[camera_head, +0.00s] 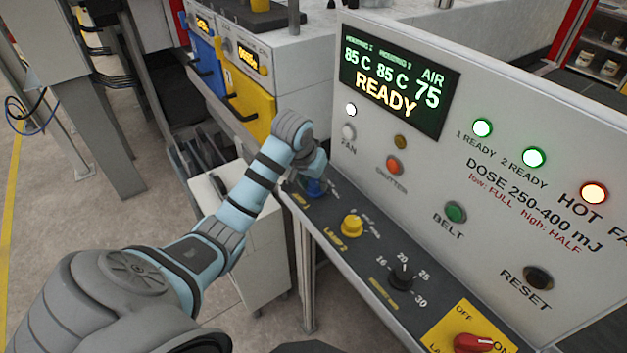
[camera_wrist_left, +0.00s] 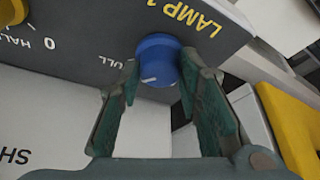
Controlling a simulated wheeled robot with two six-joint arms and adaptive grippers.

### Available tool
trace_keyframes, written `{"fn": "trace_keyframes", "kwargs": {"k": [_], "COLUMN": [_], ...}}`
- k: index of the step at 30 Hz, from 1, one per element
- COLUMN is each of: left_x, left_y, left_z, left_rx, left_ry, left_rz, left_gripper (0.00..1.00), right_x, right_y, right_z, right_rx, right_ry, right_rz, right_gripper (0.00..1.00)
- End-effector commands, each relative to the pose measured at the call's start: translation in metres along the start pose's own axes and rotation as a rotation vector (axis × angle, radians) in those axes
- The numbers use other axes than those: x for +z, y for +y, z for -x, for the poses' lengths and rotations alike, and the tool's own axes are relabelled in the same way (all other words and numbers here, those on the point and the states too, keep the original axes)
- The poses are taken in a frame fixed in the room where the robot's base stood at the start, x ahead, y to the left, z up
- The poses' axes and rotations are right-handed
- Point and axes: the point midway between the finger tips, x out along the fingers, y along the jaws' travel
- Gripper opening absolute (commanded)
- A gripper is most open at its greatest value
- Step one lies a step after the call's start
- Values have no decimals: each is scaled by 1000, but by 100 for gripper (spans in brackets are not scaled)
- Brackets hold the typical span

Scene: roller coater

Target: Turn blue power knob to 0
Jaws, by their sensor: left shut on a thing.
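The blue power knob (camera_wrist_left: 157,60) sits on the dark sloped panel beside the yellow LAMP 1 label, in the left wrist view. Its white mark points to the lower left of that picture. Part of a word, "ULL", shows beside it; its other markings are hidden. My left gripper (camera_wrist_left: 160,80) has one finger on each side of the knob and is shut on it. In the head view the blue knob (camera_head: 314,188) is mostly hidden under my left gripper (camera_head: 312,180). My right gripper is not in view.
A yellow LAMP 2 knob (camera_head: 352,225) stands close by on the same panel. Further right are a black dial (camera_head: 401,275) and a red switch (camera_head: 473,343). The upright panel with its READY display (camera_head: 398,85) rises behind. Yellow (camera_head: 248,100) and blue cabinet fronts stand behind my left arm.

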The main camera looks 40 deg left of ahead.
Motion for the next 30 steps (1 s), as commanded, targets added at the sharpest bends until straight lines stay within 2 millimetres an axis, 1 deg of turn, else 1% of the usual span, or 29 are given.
{"fn": "trace_keyframes", "kwargs": {"k": [8, 30], "left_x": [-1, -4], "left_y": [2, 4], "left_z": [1, 0], "left_rx": [-77, -347], "left_ry": [4, 5], "left_rz": [190, 841], "left_gripper": [4, 4], "right_x": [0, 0], "right_y": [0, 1], "right_z": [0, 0], "right_rx": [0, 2], "right_ry": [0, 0], "right_rz": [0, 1], "right_gripper": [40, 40]}}
